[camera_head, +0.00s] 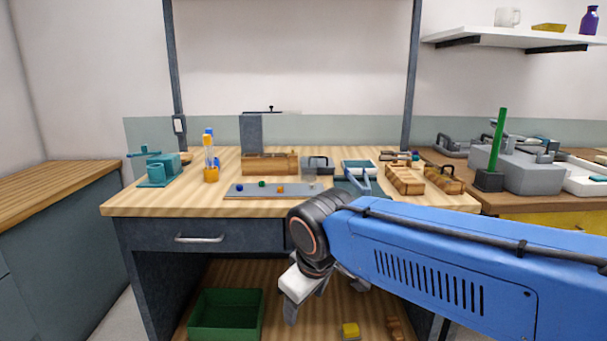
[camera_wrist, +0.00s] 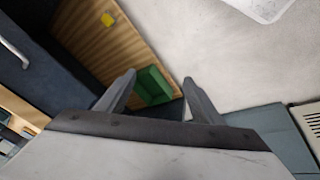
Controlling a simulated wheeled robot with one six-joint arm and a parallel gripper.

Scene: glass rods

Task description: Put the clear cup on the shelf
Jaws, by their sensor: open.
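A clear, glassy mug with a handle (camera_head: 508,17) stands upright on the white wall shelf (camera_head: 470,37) at the upper right. I cannot tell whether another clear cup is among the small things on the bench. My gripper (camera_head: 318,296) hangs low in front of the bench, far below and left of the wall shelf. In the wrist view its two fingers (camera_wrist: 159,80) are spread apart with nothing between them. The mug is not seen in the wrist view.
The wooden bench (camera_head: 120,207) holds a grey tray (camera_head: 235,190), wooden blocks and a teal fixture (camera_head: 158,175). A green bin (camera_head: 225,312) and a yellow block (camera_head: 350,330) sit on the low wooden board below. A purple bottle (camera_head: 589,20) and yellow dish (camera_head: 548,27) share the wall shelf.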

